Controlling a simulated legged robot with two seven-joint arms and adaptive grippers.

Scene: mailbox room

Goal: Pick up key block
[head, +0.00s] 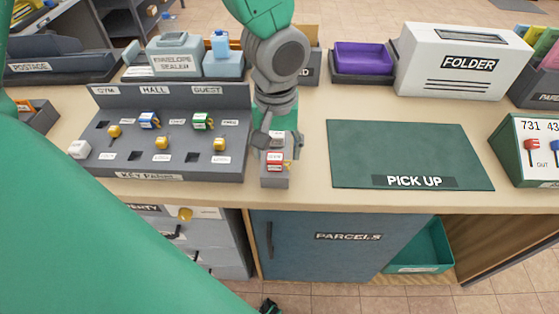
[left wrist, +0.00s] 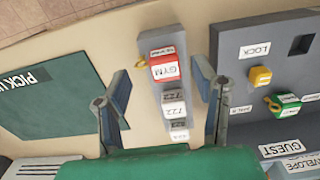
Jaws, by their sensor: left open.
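A red key block with a white GYM label (left wrist: 165,67) sits at one end of a narrow grey holder (head: 274,183). In the head view the red block (head: 275,161) is at the holder's front, below my left gripper (head: 278,142). White labelled blocks (left wrist: 174,103) stand behind it in the same holder. In the left wrist view my left gripper (left wrist: 162,84) is open, with one finger on each side of the holder; I see no contact with the red block. My right gripper is not in view.
The grey key panel (head: 215,165) with several coloured keys stands close on the left. A green PICK UP mat (head: 400,145) lies clear on the right. A white FOLDER machine (head: 462,80) and purple tray (head: 362,57) stand behind. The counter's front edge is near.

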